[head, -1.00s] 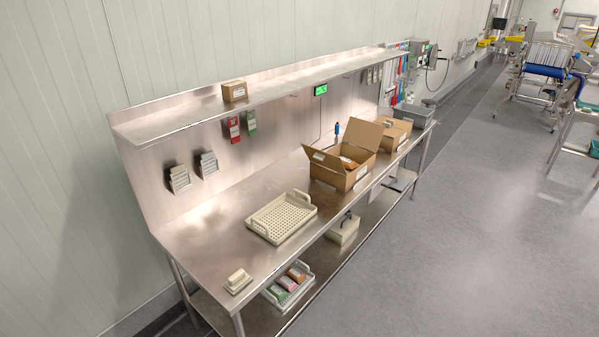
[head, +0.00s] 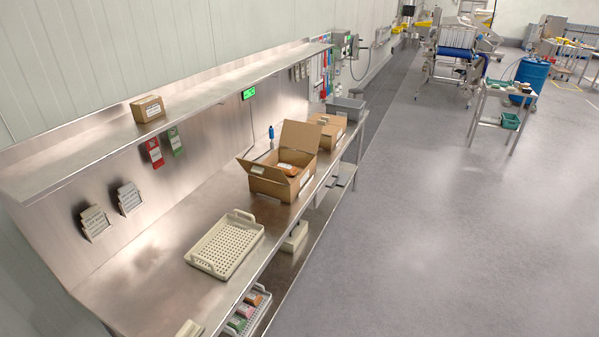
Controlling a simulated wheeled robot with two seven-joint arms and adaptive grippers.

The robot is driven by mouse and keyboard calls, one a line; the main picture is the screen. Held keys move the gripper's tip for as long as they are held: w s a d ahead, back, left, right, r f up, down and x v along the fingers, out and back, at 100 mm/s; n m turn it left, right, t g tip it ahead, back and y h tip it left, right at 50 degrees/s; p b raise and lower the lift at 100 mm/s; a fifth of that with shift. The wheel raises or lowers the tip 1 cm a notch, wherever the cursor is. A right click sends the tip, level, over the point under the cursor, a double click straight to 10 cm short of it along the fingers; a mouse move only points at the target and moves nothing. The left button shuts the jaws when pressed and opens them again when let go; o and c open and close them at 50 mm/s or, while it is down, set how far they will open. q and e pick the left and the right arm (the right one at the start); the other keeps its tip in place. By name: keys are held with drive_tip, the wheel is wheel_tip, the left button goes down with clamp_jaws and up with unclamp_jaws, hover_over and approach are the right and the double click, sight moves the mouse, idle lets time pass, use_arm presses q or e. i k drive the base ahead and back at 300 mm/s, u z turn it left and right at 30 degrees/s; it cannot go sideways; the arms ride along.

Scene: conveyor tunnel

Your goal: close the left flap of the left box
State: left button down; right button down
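Two cardboard boxes stand on the steel workbench (head: 155,258) in the head view. The left, nearer box (head: 272,187) is open. Its left flap (head: 257,168) sticks outward over the left side, and a large flap (head: 300,136) stands raised at the far side. An orange and white item (head: 289,169) shows inside. The right, farther box (head: 333,131) stands just behind it, with a small item on its top. Neither of my grippers is in view.
A cream perforated tray (head: 225,244) lies on the bench nearer than the left box. A grey bin (head: 346,108) stands at the far end. A shelf (head: 200,98) with a small carton (head: 148,109) runs above the bench. The floor (head: 420,230) to the right is clear.

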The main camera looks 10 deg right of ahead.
sight(268, 172)
drive_tip(key=z, duration=0.25)
drive_tip(key=i, duration=0.65)
drive_tip(key=u, duration=0.6)
drive_tip(key=i, duration=0.8)
drive_tip(key=u, duration=0.85)
